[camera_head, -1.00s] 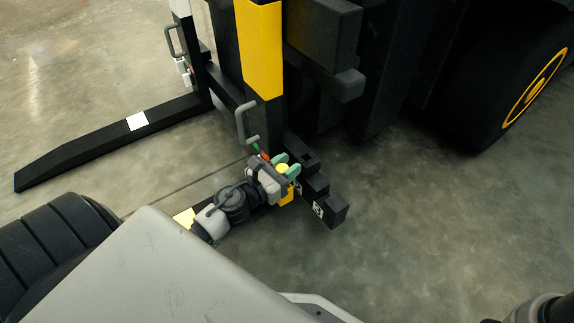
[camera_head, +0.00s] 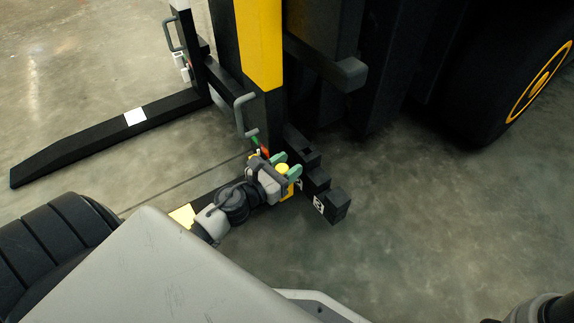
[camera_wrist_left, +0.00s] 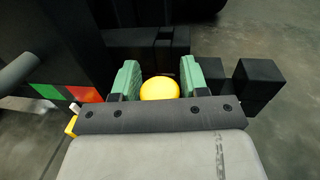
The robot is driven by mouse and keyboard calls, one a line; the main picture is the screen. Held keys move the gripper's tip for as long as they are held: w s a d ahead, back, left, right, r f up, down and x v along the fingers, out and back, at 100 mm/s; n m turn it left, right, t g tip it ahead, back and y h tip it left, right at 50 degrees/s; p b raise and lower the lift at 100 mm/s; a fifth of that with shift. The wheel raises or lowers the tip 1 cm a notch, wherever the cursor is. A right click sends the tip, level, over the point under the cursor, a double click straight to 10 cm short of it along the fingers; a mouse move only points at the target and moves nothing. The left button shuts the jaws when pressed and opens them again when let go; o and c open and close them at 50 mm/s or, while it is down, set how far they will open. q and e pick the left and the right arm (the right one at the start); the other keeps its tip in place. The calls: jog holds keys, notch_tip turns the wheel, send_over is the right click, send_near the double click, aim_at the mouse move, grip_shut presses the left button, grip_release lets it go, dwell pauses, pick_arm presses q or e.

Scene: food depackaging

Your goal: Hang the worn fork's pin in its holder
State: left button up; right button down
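The worn fork's pin seems to be the piece with the round yellow knob (camera_head: 282,169), at the foot of the near fork's black upright. The knob also shows in the left wrist view (camera_wrist_left: 160,89). My left gripper (camera_head: 286,166) has its two green fingers on either side of the knob. In the left wrist view the fingers (camera_wrist_left: 160,76) stand apart, with narrow dark gaps beside the knob; no firm grip shows. The pin's shaft is hidden below the knob. I cannot make out the holder with certainty. My right gripper is out of view.
A grey handle (camera_head: 240,116) and a red and green label (camera_wrist_left: 66,93) are close left of my left gripper. The far black fork (camera_head: 90,143) lies low at left. Black carriage blocks (camera_head: 336,205) are at right. Floor (camera_head: 430,220) is clear beyond, up to the tire (camera_head: 485,110).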

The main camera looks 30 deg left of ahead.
pick_arm(q)
jog(key=o, duration=0.3)
jog(key=shift+o, duration=0.2)
jog(key=b+v, duration=0.3)
jog(key=v, duration=0.7)
jog(key=shift+s+b, duration=0.3)
jog(key=shift+s, duration=0.1)
